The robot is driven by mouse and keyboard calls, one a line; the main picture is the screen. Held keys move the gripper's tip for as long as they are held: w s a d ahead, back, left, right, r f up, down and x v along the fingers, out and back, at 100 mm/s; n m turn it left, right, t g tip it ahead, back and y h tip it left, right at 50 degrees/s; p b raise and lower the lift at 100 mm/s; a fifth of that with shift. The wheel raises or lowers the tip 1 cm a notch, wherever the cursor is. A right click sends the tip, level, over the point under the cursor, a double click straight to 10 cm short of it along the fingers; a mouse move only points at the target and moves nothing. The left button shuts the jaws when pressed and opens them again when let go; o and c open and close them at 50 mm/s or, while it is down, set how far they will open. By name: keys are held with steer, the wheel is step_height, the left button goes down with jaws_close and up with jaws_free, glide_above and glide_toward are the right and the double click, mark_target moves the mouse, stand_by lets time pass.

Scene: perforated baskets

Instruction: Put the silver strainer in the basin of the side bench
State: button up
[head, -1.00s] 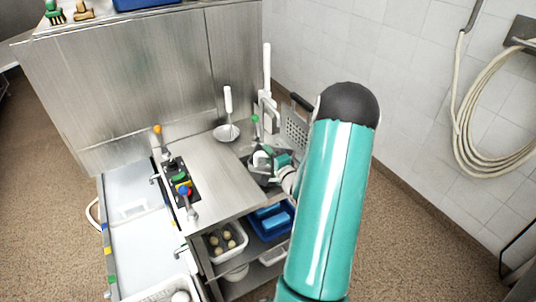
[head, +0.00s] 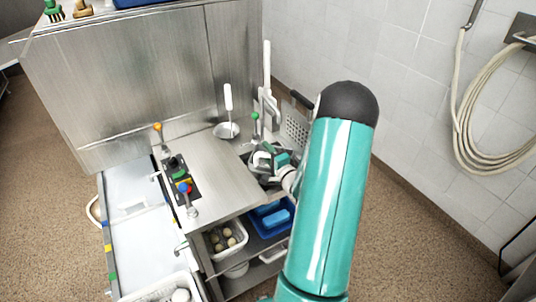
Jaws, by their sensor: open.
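The silver strainer (head: 227,131) is on the metal top near the back panel, its white handle (head: 228,97) pointing up. My gripper (head: 262,159) is at the right end of the bench, to the right of and nearer than the strainer, apart from it. It is open, with nothing visible in it; its fingertips are small and partly hidden. A dark recess that looks like the basin (head: 262,182) lies below my gripper, mostly covered by it and by my arm.
A grey perforated basket (head: 296,122) and a white upright tool (head: 266,70) stand behind my gripper. Levers with coloured knobs (head: 185,188) line the left edge of the bench top (head: 215,175). A blue tray (head: 270,217) and a white basket (head: 228,238) sit on the shelf below.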

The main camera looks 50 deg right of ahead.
steer(key=v, duration=1.2)
steer(key=shift+r, duration=0.45)
steer(key=shift+w, duration=0.1)
steer(key=w+a+r+n+g, duration=0.7)
steer(key=w+a+r+n, duration=0.3)
steer(key=a+r+n, duration=0.15)
steer(key=s+a+r+n+g+y, duration=0.1)
steer(key=s+a+r+n, duration=0.2)
steer(key=s+a, duration=0.2)
steer(key=s+a+r+n+g+y, duration=0.2)
steer(key=s+a, duration=0.3)
steer(key=a, duration=0.7)
steer(key=s+a+r+n+g+y, duration=0.1)
steer(key=s+a+r+n, duration=0.3)
steer(key=a, duration=0.4)
steer(key=shift+s+a+n+g+y, duration=0.35)
steer(key=shift+s+n+y, duration=0.1)
steer(key=shift+s+y, duration=0.15)
